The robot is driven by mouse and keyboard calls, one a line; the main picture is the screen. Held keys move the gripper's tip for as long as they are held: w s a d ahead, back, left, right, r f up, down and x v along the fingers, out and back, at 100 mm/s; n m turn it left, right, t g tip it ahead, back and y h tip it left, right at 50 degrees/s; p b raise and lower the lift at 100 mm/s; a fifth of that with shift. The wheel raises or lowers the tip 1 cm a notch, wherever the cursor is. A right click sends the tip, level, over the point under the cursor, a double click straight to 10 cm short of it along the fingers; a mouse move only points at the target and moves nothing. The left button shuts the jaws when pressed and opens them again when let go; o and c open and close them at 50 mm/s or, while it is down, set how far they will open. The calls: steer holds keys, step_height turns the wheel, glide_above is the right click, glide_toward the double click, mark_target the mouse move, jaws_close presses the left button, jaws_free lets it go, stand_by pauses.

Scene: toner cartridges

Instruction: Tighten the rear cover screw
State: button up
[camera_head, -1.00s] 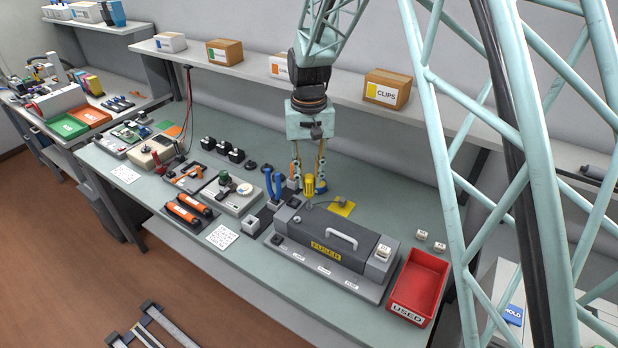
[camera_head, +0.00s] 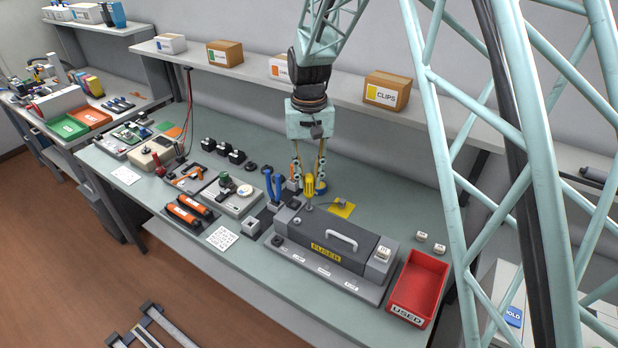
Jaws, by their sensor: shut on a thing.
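The dark grey fuser unit (camera_head: 325,238) with a white handle lies on its grey base on the bench. A yellow-handled screwdriver (camera_head: 310,186) stands upright at the fuser's rear left end, its thin shaft pointing down. My gripper (camera_head: 309,183) hangs above that end with its fingers around the yellow handle, shut on it. The shaft's tip appears to meet the fuser's left end block (camera_head: 288,217). The screw head under it is too small or hidden to make out.
Blue-handled pliers (camera_head: 273,187) stand in a holder just left of the gripper. A yellow pad (camera_head: 343,210) lies behind the fuser. A red USED bin (camera_head: 418,287) stands to the right. A shelf with boxes, including the CLIPS box (camera_head: 387,91), runs behind the arm.

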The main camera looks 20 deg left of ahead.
steer(key=shift+r+p, duration=1.5)
steer(key=shift+r, duration=1.55)
steer(key=shift+w, duration=0.1)
